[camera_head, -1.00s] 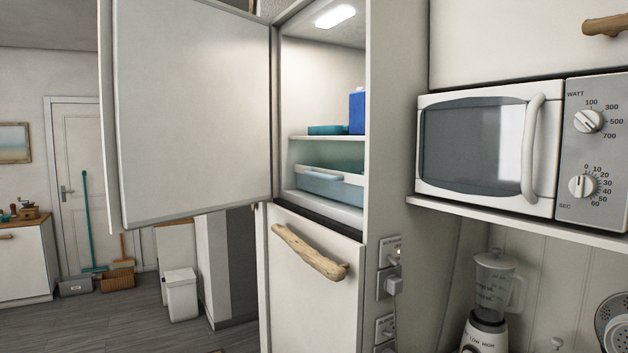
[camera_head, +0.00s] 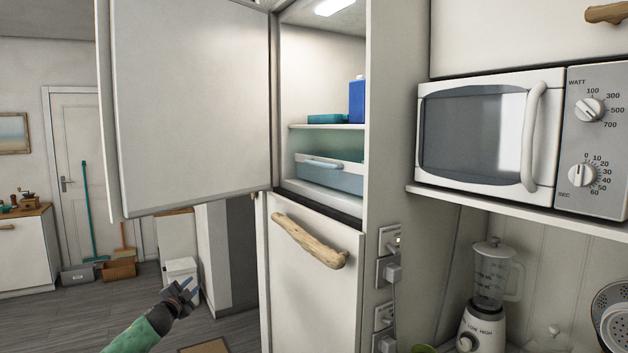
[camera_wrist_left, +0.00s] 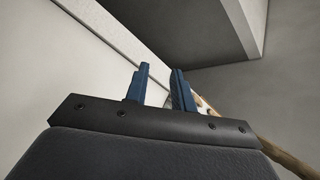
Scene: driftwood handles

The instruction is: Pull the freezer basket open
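The freezer basket (camera_head: 335,177) is a pale blue bin with a lighter rim and a front handle bar (camera_head: 322,163). It sits inside the lit freezer compartment, below a shelf, in the head view. The freezer door (camera_head: 190,105) stands open to the left. My left gripper (camera_head: 188,286) is low at the left, well below and left of the basket, touching nothing I can see. Its two blue fingers (camera_wrist_left: 160,82) stand apart and empty in the left wrist view. The basket cannot be made out there. My right gripper is out of view.
A lower door with a driftwood handle (camera_head: 308,241) is closed below the freezer. The open door's lower edge (camera_head: 198,201) hangs above my left gripper. A blue carton (camera_head: 357,100) and teal box (camera_head: 327,118) stand on the shelf (camera_head: 318,127). A microwave (camera_head: 490,130) is at right.

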